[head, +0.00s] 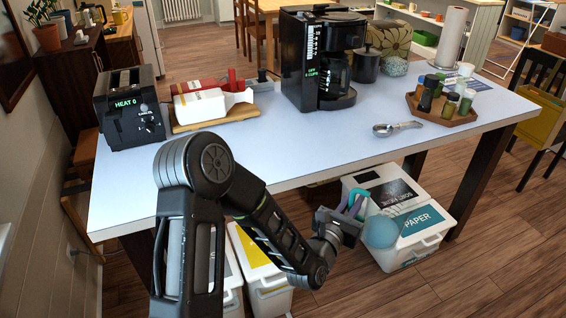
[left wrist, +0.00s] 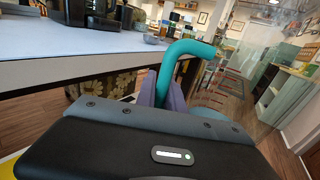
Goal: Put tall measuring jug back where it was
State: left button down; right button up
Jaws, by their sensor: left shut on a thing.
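The tall measuring jug (head: 381,231) shows a rounded blue-teal body and a teal handle, held low beyond the table's front edge, in front of a white bin. My left gripper (head: 352,203) is shut on the jug's handle. In the left wrist view the curved teal handle (left wrist: 184,58) stands up between the purple fingers (left wrist: 168,98). My right gripper is out of view.
The table (head: 300,150) has a clear front middle. On it are a toaster (head: 128,108), a wooden board (head: 215,118), a coffee maker (head: 318,60), a measuring spoon (head: 396,128) and a tray of spice jars (head: 441,112). White bins (head: 410,250) stand below.

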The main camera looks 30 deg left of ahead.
pick_arm(q)
jog(key=shift+f, duration=0.35)
